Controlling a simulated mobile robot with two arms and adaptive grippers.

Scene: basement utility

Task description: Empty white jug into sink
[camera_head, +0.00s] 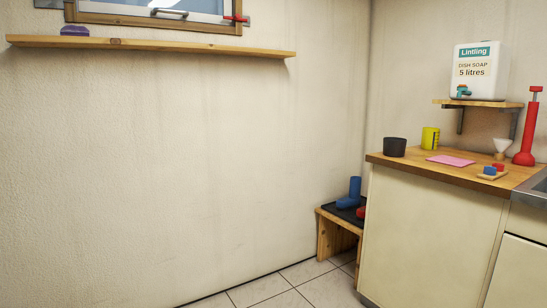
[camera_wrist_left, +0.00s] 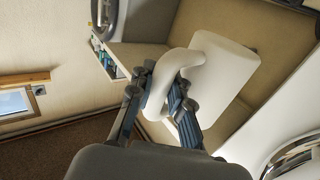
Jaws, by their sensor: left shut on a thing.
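In the left wrist view my left gripper (camera_wrist_left: 168,88) is shut on the curved handle of a white jug (camera_wrist_left: 222,75). The jug's pale body extends to the right of the fingers, and its opening and contents cannot be made out. The sink (camera_head: 535,190) shows only as a metal edge at the far right of the head view. Neither gripper shows in the head view, and my right gripper is in no view.
A wooden counter (camera_head: 440,174) holds a black pot (camera_head: 395,147), yellow cup (camera_head: 430,138), pink cloth (camera_head: 450,160) and red plunger-like tool (camera_head: 527,130). A soap canister (camera_head: 478,72) stands on a shelf above. A bench (camera_head: 330,236) with boots stands left of the counter.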

